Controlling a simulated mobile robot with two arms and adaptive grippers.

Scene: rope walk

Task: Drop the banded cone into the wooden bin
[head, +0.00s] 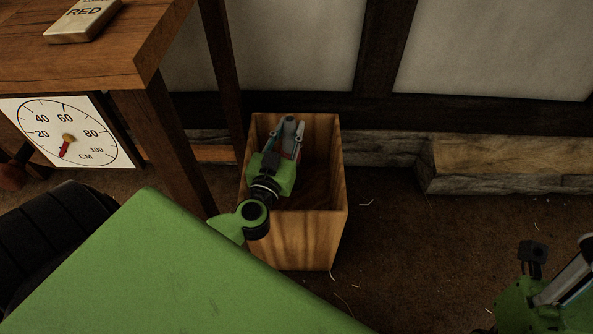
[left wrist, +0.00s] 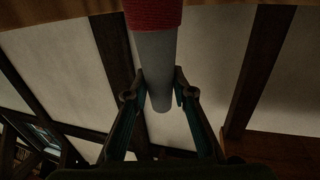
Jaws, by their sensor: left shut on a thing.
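The banded cone (left wrist: 156,60), grey with a red band, is between the fingers of my left gripper (left wrist: 160,92) in the left wrist view. Its upper part runs out of that picture. In the head view my left gripper (head: 287,138) is shut on the cone over the open top of the wooden bin (head: 300,242). Most of the cone is hidden there by the gripper. The bin is a tall, square, light-brown box on the floor. My right gripper (head: 562,284) is partly in view at the lower right corner; its fingertips do not show clearly.
A timber beam (head: 505,165) lies along the wall. The floor right of the bin is mostly clear.

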